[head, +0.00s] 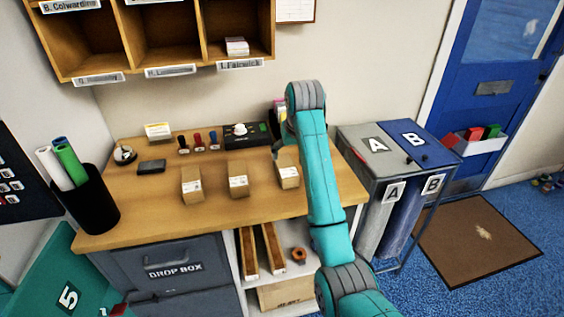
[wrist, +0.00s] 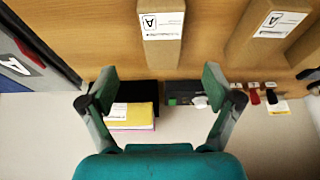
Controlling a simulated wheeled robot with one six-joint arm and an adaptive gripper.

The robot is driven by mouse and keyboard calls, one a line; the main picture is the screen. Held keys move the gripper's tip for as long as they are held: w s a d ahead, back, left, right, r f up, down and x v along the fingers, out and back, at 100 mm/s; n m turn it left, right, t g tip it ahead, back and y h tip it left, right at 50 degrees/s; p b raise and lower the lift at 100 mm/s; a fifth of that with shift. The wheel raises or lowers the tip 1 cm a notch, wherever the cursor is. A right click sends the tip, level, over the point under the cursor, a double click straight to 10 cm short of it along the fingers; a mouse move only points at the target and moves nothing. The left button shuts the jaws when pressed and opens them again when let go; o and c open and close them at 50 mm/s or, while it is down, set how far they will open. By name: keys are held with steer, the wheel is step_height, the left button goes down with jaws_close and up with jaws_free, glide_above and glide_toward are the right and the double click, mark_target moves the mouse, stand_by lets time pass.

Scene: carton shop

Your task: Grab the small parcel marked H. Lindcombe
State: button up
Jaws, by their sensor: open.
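Three small brown cardboard parcels stand in a row on the wooden counter in the head view: left parcel (head: 192,186), middle parcel (head: 238,181) and right parcel (head: 288,176), partly behind my arm. Each has a white label; no name is readable, so I cannot tell which is H. Lindcombe's. In the wrist view, the right parcel (wrist: 161,45) is top centre with an "A" on its label. The middle parcel (wrist: 268,35) is to its right, also marked "A". My gripper (wrist: 158,76) is open and empty, its fingers apart below the centred parcel in the picture.
Pigeonholes (head: 160,35) hang above. Bins A and B (head: 395,145) stand right. The counter's front strip is clear.

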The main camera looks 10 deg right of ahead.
mark_target(286, 166)
steer(key=shift+w, duration=0.35)
steer(key=shift+w+f, duration=0.2)
steer(key=shift+f, duration=0.15)
steer(key=x, duration=1)
steer(key=shift+a+r, duration=0.1)
steer(key=shift+a, duration=0.1)
steer(key=c, duration=1.4)
